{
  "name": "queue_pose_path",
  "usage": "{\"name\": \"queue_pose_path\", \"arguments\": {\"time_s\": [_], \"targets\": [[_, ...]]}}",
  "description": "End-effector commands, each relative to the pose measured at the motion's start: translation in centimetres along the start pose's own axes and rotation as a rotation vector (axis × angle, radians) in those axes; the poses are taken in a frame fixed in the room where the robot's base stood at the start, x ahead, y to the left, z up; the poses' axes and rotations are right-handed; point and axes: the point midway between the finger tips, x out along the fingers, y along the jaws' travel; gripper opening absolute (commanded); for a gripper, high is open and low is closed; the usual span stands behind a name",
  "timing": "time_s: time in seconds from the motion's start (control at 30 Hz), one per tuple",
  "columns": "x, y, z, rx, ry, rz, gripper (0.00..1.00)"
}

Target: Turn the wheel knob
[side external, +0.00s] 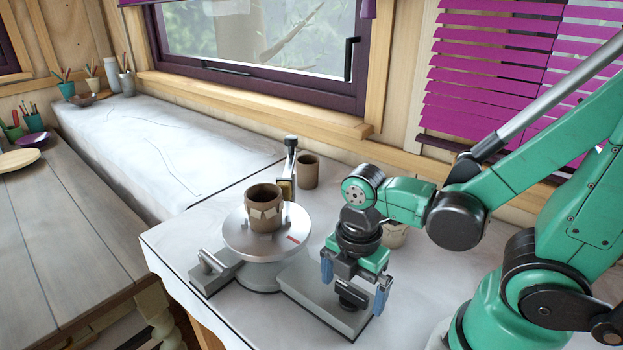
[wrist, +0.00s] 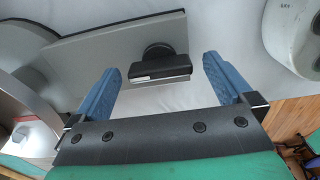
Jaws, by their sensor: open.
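The wheel knob (side external: 352,294) is a black knob with a bar-shaped grip, on the sloping grey control box of the pottery wheel. In the wrist view the knob (wrist: 160,68) shows between my two blue fingers, with a gap on each side. A pale line marks the bar's near face. My gripper (side external: 353,297) is open and empty, pointing down over the box, one finger to each side of the knob in the picture. I see no contact; I cannot tell how far down the fingertips reach along the knob. The wheel's round metal plate (side external: 233,238) is left of my gripper.
A brown clay pot (side external: 264,213) stands on the plate. Another brown pot (side external: 308,171) stands behind it, and a pale pot (side external: 392,236) is partly hidden behind my gripper. A metal bracket (side external: 215,262) sticks out left of the wheel. The white table's (side external: 180,244) left part is bare.

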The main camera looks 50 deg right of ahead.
Motion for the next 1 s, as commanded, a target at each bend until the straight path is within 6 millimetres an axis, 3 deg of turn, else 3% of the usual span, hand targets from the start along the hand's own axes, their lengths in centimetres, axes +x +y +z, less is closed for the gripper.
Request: {"name": "queue_pose_path", "arguments": {"time_s": [0.13,0.17,0.4,0.43,0.77,1.0], "targets": [[-0.01,0.00,0.00,0.000,0.000,0.000,1.00],[-0.01,0.00,0.00,0.000,0.000,0.000,0.94],[-0.02,0.00,0.00,0.000,0.000,0.000,0.26],[-0.02,0.00,0.00,0.000,0.000,0.000,0.21],[-0.01,0.00,0.00,0.054,0.000,-0.001,0.21],[0.00,0.01,-0.01,0.208,0.000,-0.001,0.21]]}}
